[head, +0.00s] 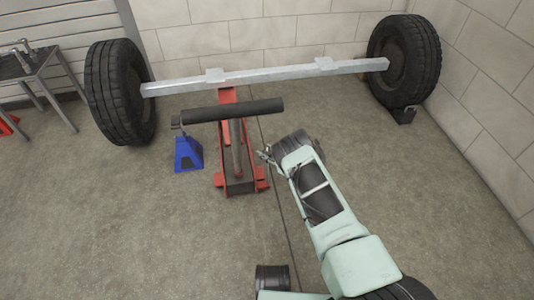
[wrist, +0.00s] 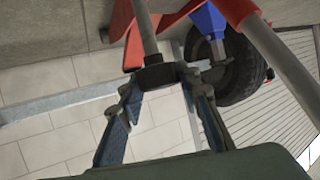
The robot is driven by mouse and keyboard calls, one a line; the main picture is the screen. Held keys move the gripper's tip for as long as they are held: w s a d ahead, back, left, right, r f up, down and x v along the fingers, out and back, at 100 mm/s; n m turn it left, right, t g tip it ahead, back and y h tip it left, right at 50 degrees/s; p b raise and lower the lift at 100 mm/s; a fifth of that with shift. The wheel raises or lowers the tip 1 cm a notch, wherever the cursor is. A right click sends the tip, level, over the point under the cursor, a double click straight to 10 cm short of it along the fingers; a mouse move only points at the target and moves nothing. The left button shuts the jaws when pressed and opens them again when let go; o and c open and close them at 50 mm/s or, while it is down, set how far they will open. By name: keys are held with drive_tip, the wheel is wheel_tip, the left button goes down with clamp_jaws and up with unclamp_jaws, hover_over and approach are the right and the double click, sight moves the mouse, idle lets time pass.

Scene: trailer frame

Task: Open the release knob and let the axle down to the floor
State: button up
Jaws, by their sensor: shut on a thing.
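The silver axle (head: 265,74) spans the back of the head view between a left tyre (head: 118,95) and a right tyre (head: 408,58). A red floor jack (head: 223,172) stands under its middle, with a black padded handle bar (head: 235,110) across it. Whether the tyres touch the floor is hard to tell. My gripper (wrist: 160,78) is shut on a black knob (wrist: 157,72) at the end of a grey rod (wrist: 146,35). In the head view my gripper (head: 266,154) is just right of the jack; the knob cannot be made out there.
A blue stand (head: 188,153) is on the floor left of the jack and also shows in the wrist view (wrist: 208,20). A dark chock (head: 404,115) sits by the right tyre. A metal bench (head: 35,68) with tools is at far left. Floor at front left is clear.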

drive_tip(key=shift+n+g+y, duration=0.3)
drive_tip(key=shift+n+g, duration=0.2)
drive_tip(key=o, duration=1.2)
drive_tip(key=shift+c, duration=0.2)
drive_tip(key=shift+d, duration=0.1)
drive_tip(key=v, duration=1.2)
